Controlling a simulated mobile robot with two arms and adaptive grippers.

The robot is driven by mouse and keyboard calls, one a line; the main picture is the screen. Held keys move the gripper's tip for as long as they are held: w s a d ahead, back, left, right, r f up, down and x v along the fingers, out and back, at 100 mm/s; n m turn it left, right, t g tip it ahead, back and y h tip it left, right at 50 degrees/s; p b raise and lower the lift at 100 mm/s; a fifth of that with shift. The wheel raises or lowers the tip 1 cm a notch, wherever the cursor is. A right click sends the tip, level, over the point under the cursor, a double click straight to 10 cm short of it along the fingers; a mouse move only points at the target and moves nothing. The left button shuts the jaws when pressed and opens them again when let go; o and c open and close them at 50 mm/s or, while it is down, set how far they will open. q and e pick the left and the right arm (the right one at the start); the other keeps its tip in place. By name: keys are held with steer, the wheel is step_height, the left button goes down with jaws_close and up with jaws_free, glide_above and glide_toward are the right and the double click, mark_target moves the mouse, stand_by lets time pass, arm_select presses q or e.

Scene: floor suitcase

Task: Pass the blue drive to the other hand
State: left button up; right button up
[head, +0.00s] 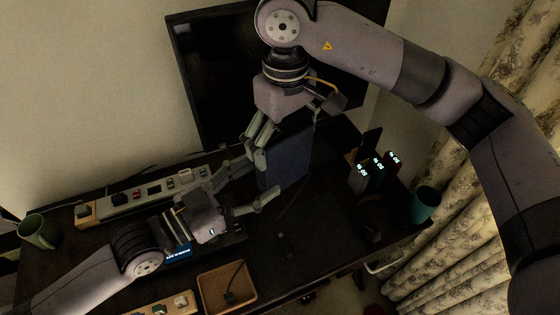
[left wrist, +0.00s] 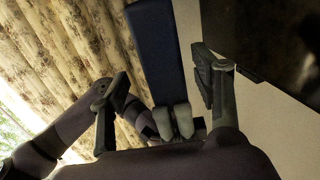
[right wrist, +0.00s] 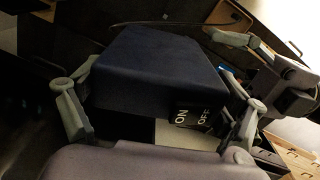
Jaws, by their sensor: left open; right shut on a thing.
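The blue drive (head: 287,157) is a dark blue block held upright above the desk in the head view. My right gripper (head: 287,135) comes down from above and is shut on its upper part. In the right wrist view the drive (right wrist: 160,70) sits between my right fingers (right wrist: 158,110). My left gripper (head: 262,182) is open at the drive's left side, lower down, with its fingers spread toward it. In the left wrist view the drive (left wrist: 158,50) lies between the open left fingers (left wrist: 160,85). Whether either left finger touches it is unclear.
A dark monitor (head: 210,75) stands behind. Several dark blocks with lit labels (head: 377,172) and a teal cup (head: 425,204) stand at right. A power strip (head: 150,195) and green mug (head: 38,232) are at left. A wooden tray (head: 205,290) is in front; the desk front-centre is mostly clear.

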mark_target(288, 160)
arm_select(q)
steer(key=x, duration=0.7)
steer(key=shift+w+d, duration=0.2)
steer(key=shift+d, duration=0.15)
steer(key=shift+c, duration=0.5)
steer(key=c, duration=0.6)
steer(key=shift+s+d+r, duration=0.1)
steer(key=shift+s, duration=0.1)
jaws_close()
arm_select(e)
steer(key=shift+w+r, duration=0.1)
steer(key=o, duration=1.3)
steer(key=shift+o, duration=0.3)
arm_select(q)
steer(key=shift+w, duration=0.15)
